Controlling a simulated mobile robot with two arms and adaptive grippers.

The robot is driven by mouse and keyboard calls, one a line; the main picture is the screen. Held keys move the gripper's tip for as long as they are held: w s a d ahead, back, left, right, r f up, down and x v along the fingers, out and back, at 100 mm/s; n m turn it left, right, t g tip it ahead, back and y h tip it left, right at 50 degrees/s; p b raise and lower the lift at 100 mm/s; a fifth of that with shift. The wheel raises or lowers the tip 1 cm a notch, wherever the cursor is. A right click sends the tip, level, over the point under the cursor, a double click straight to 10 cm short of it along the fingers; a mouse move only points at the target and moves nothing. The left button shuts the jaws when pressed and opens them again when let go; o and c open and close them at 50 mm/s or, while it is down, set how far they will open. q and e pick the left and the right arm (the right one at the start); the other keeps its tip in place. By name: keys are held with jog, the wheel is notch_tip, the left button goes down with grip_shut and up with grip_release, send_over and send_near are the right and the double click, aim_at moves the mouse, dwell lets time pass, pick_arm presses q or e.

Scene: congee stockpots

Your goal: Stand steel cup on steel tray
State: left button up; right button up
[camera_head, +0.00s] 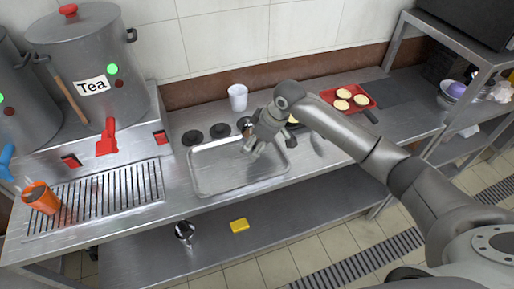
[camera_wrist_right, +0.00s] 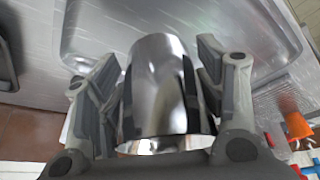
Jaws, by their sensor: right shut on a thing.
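The steel tray (camera_head: 232,187) lies on the metal counter, and its rim also shows in the right wrist view (camera_wrist_right: 85,50). My right gripper (camera_head: 252,143) is over the tray's back right part in the head view. In the right wrist view, a shiny steel cup (camera_wrist_right: 156,85) sits between its two fingers, which are shut on it. The cup is largely hidden by the gripper in the head view. I cannot tell whether it touches the tray. My left gripper is in neither view.
Black round discs (camera_head: 192,138) and a white cup (camera_head: 237,97) stand behind the tray. A red tray (camera_head: 350,98) with pale rounds is at the right. A tea stockpot (camera_head: 88,50) and an orange cup (camera_head: 40,197) are at the left. The tray's front left is clear.

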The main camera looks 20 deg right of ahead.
jog(key=shift+w+d+f, duration=0.1)
jog(key=shift+w+f, duration=0.05)
jog(key=shift+f, duration=0.05)
jog(key=f, duration=0.1)
jog(key=f+p, duration=0.1)
jog(key=f, duration=0.1)
jog(key=shift+w+d, duration=0.1)
jog(key=shift+d, duration=0.15)
jog(key=shift+f, duration=0.3)
jog(key=o, duration=1.3)
jog(key=shift+f, duration=0.1)
